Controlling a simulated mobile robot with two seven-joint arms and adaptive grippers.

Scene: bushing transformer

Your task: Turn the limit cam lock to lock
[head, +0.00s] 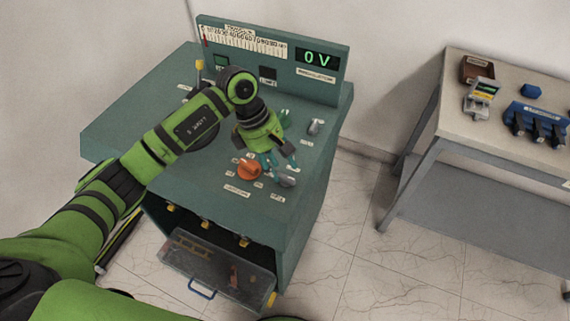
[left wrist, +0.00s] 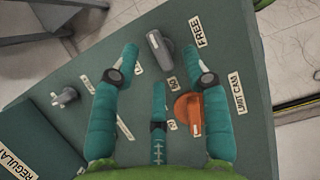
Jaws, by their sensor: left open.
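An orange knob (head: 249,169) sits on the green cabinet top; in the left wrist view it (left wrist: 188,110) stands beside a label reading LIMIT CAM (left wrist: 240,92). A grey lever-like knob (head: 286,180) is to its right; in the left wrist view this knob (left wrist: 160,50) is beside a label reading FREE (left wrist: 199,31). My left gripper (head: 279,160) is open above the cabinet top, its teal fingers spread. In the left wrist view its fingers (left wrist: 160,68) are on either side of the grey knob's near side, with nothing held. Contact cannot be told. My right gripper is not in view.
Another grey knob (head: 315,127) stands farther back on the cabinet top. An upright panel (head: 270,55) with a 0 V display closes the back. An open compartment with a tray (head: 225,277) is below. A table (head: 455,120) with parts is at right.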

